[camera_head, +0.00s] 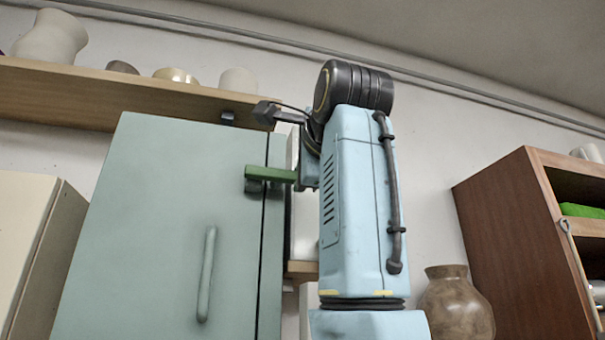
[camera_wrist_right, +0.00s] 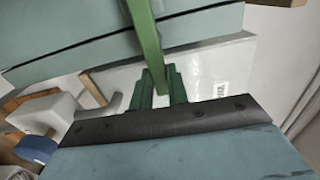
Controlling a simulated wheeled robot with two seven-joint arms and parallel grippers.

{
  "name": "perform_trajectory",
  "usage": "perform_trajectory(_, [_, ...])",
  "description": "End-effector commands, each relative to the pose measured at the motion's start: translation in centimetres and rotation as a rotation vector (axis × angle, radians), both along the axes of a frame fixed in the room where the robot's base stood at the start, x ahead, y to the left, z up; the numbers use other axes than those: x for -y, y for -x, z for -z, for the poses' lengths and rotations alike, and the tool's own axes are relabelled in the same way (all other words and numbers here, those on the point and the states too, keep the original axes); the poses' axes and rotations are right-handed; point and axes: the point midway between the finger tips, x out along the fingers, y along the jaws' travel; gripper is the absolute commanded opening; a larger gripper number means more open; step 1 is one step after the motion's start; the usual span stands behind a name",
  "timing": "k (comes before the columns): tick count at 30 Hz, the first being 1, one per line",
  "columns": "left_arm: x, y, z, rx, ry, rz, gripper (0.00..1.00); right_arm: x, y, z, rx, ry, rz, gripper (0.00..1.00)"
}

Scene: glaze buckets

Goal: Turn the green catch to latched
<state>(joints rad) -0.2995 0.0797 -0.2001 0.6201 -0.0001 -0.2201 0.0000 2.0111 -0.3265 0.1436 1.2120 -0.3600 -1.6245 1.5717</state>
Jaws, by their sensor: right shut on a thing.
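The green catch (camera_head: 268,174) is a bar on the upper right of a pale green cabinet door. In the head view it lies about level and reaches right, across the door's edge, to my right gripper. In the right wrist view the catch (camera_wrist_right: 147,38) runs down between the two green fingers of my right gripper (camera_wrist_right: 159,88), which is shut on its end. In the head view my right forearm hides most of that gripper. My left gripper is not in view.
The cabinet door (camera_head: 150,220) is closed and has a vertical handle (camera_head: 207,275). A wooden shelf (camera_head: 100,95) with pale pots runs above it. A brown vase (camera_head: 455,305) and a wooden shelf unit (camera_head: 510,240) stand right of my arm.

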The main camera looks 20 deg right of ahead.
Motion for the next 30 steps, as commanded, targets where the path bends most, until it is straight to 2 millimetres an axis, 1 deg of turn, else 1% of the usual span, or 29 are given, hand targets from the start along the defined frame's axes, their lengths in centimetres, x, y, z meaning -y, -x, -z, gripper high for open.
perform_trajectory(1, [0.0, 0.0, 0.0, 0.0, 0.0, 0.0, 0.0, 0.0, 0.0, 0.1, -0.003, -0.003, 0.0, 0.2])
perform_trajectory(5, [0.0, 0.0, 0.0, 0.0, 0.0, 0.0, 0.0, 0.0, 0.0, 0.1, -0.003, -0.002, 0.0, 0.37])
perform_trajectory(13, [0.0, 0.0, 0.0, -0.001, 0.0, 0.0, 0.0, 0.0, 0.0, 0.1, -0.002, 0.0, 0.0, 0.38])
perform_trajectory(17, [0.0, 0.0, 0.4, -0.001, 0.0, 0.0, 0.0, 0.0, 0.8, 0.1, 0.0, 0.0, -0.001, 0.38])
perform_trajectory(20, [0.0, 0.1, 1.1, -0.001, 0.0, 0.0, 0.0, 0.0, 2.3, 0.2, 0.002, 0.0, -0.001, 0.38])
perform_trajectory(27, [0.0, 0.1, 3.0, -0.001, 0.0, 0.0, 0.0, -0.1, 7.8, 0.2, 0.003, -0.001, -0.001, 0.38])
perform_trajectory(30, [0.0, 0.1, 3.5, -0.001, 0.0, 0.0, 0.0, -0.1, 9.8, 0.2, 0.002, 0.0, -0.001, 0.38])
